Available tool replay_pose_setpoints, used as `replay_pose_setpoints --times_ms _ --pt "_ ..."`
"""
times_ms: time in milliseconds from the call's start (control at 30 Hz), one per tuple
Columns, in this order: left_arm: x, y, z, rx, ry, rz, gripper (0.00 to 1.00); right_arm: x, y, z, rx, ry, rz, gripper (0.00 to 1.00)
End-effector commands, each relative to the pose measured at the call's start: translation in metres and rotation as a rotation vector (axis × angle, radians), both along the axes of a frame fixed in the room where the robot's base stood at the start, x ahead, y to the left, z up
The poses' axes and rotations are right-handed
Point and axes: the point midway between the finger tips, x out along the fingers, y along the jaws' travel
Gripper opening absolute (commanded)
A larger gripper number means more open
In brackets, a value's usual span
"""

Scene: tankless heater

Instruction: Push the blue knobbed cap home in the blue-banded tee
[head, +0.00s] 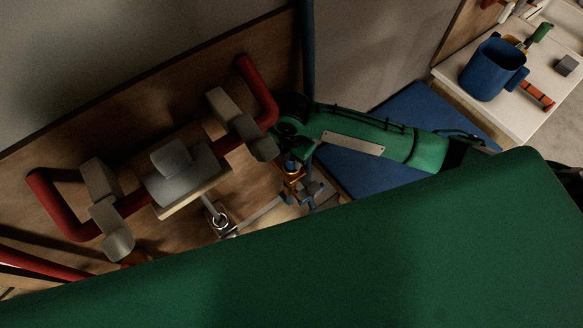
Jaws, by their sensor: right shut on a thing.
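My right gripper (293,146) reaches in from the right on the green arm and points down at the pipework. It is shut on the small blue knobbed cap (290,164), which is partly hidden by the gripper. The cap is at the top of a brass-coloured tee (292,182). I cannot tell how deep the cap sits in it. The tee's blue band is too small and dark to make out clearly. My left gripper is not in view.
Red pipes (263,92) with grey blocks run along the brown board left of the tee. A metal fitting (220,219) stands lower left. A blue mat (355,172) lies behind my arm. A white table (446,78) at upper right holds a blue bucket (486,72) and tools.

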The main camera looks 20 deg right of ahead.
Motion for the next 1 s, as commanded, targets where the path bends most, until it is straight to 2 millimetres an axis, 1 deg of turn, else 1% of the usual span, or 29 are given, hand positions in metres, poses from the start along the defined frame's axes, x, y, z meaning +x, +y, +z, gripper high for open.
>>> replay_pose_setpoints --times_ms 467,500,567,600,633,1000 --pt "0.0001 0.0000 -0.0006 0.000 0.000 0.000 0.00 0.0001 -0.0001 -0.0042 0.000 0.000 0.000 0.01" --pt "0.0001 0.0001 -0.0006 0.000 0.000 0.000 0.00 0.0001 -0.0001 -0.0042 0.000 0.000 0.000 0.32" --pt "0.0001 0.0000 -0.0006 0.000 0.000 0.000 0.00 0.0001 -0.0001 -0.0042 0.000 0.000 0.000 0.44" --pt "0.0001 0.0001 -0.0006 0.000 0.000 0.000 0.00 0.0000 -0.0001 -0.0042 0.000 0.000 0.000 0.52" --pt "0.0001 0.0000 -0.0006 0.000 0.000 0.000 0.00 0.0000 -0.0001 -0.0042 0.000 0.000 0.000 0.55" --pt "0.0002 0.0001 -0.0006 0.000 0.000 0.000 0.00 0.0000 -0.0001 -0.0042 0.000 0.000 0.000 0.55"
